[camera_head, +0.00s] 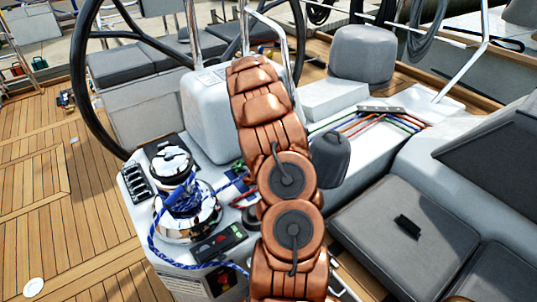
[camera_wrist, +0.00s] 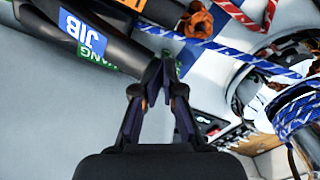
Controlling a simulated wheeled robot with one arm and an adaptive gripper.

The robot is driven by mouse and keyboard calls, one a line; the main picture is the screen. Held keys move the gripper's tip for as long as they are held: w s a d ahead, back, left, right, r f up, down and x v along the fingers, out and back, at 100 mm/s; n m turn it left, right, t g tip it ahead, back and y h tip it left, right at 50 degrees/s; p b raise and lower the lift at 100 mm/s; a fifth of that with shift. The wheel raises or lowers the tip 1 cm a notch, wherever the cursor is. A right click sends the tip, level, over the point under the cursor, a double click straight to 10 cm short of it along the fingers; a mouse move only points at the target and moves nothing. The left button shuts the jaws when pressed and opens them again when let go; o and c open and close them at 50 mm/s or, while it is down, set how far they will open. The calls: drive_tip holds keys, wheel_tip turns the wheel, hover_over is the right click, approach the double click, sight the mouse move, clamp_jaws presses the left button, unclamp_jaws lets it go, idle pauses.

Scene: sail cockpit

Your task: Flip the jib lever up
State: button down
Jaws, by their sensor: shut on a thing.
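In the wrist view, the jib lever (camera_wrist: 122,52) is a long dark bar that runs from the upper left down towards the middle. A blue JIB label (camera_wrist: 78,27) and a green VANG label (camera_wrist: 100,45) show at its upper part. My gripper (camera_wrist: 164,72) is shut at the lower right end of this bar, with the fingertips close together on it. The fingertips hide the very end of the lever. In the head view, my copper-coloured arm covers the gripper and most of the lever area.
A chrome winch (camera_head: 188,212) wrapped in blue rope stands left of my arm in the head view. A black steering wheel (camera_head: 84,100) rises behind it. Blue-and-white rope (camera_wrist: 225,50) and red-and-white rope (camera_wrist: 243,17) run close to the lever. Grey cushions (camera_head: 392,228) lie at right.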

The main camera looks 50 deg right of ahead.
drive_tip(key=shift+s+d, duration=0.3)
drive_tip(key=shift+s, duration=0.1)
drive_tip(key=shift+s+d+r, duration=0.2)
drive_tip(key=shift+d+r, duration=0.25)
drive_tip(key=shift+r, duration=0.35)
drive_tip(key=shift+s+d+r, duration=0.15)
drive_tip(key=shift+d+r, duration=0.5)
drive_tip(key=shift+r, duration=0.1)
drive_tip(key=shift+d+r, duration=0.1)
drive_tip(key=shift+s+d+r, duration=0.1)
drive_tip(key=shift+d+r, duration=0.4)
drive_tip(key=shift+r, duration=0.05)
drive_tip(key=shift+d+r, duration=0.1)
